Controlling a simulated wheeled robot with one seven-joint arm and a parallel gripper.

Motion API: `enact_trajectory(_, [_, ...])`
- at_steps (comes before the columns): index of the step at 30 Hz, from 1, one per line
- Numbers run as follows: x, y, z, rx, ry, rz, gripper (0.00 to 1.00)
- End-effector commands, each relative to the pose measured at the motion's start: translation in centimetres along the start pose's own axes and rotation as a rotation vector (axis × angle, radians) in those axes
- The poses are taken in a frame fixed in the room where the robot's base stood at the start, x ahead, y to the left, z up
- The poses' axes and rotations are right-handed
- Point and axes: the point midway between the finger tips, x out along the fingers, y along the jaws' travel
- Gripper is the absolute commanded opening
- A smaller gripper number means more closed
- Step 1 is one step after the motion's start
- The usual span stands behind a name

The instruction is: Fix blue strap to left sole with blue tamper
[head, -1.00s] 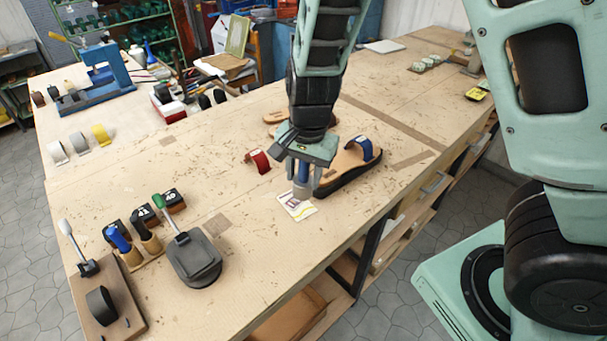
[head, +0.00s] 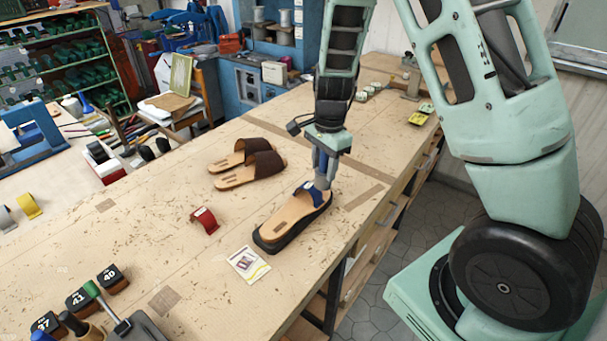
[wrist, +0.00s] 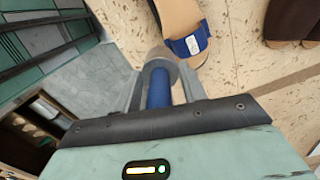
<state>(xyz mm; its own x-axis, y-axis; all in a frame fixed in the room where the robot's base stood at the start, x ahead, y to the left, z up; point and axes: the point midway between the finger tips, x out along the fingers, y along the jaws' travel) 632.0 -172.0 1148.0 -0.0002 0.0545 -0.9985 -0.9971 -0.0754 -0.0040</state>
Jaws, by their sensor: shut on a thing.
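The sole (head: 290,215) is tan on a thick black base and lies on the bench. The blue strap (head: 318,194) arches across its far end, and a white label shows on the strap (wrist: 188,45) in the wrist view. My gripper (head: 325,160) is above that far end, shut on the blue tamper. The tamper's blue handle (wrist: 158,88) stands between my fingers. The tamper's grey head is close beside the strap's edge; I cannot tell whether they touch. My gripper and the tamper partly hide the strap's far side in the head view.
A red strap (head: 204,220) and a printed card (head: 248,264) lie left of the sole. Two brown-strapped sandals (head: 248,163) lie further back. The bench's right edge is close to the sole.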

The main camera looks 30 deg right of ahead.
Motion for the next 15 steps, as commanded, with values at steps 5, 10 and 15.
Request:
enact_trajectory(5, [-0.1, 0.1, -1.1, 0.04, -0.002, 0.002, 0.14])
enact_trajectory(10, [1.0, 0.1, -1.1, 0.041, -0.002, 0.002, 0.14])
enact_trajectory(15, [2.8, 0.1, -1.2, 0.04, -0.002, 0.002, 0.14])
